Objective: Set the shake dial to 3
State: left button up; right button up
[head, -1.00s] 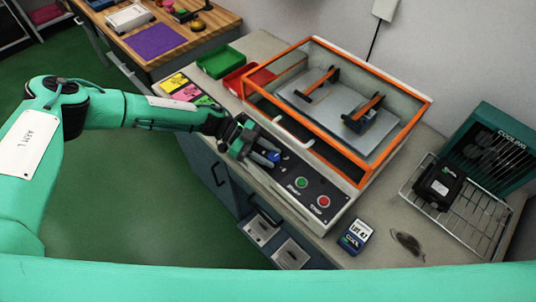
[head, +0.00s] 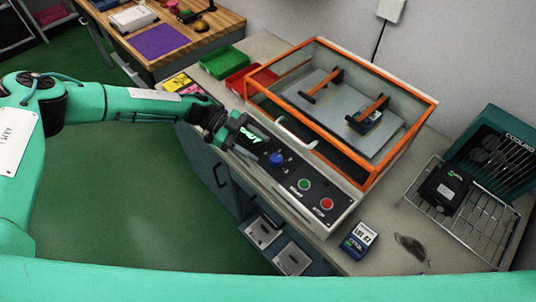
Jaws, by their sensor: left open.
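The shaker machine has an orange-framed clear lid (head: 372,68) and a dark front panel (head: 322,196). The blue dial (head: 277,159) sits on that panel, uncovered; its pointer and any numbers are too small to read. A small display (head: 250,136) with green lit characters is up and left of the dial. My left gripper (head: 232,132) is open at the panel's left end, close to the display and apart from the dial. Its fingers are dark and small in the view. My right gripper is not in view.
Green (head: 303,184) and red (head: 327,204) buttons are right of the dial. A LOT 47 box (head: 359,241) and a dark scrap (head: 411,249) lie on the counter. A wire rack (head: 480,222) holds a black device (head: 444,188). Green (head: 222,63) and red trays (head: 240,80) stand behind my gripper.

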pick_arm(q)
jog(key=b+v, duration=0.1)
jog(key=v, duration=0.5)
jog(key=shift+w+a+r+b, duration=0.1)
jog(key=shift+w+a+b, duration=0.15)
jog(key=shift+a+b, duration=0.05)
jog(key=shift+w+a+r, duration=0.2)
jog(key=shift+a+r, duration=0.15)
jog(key=shift+a, duration=0.25)
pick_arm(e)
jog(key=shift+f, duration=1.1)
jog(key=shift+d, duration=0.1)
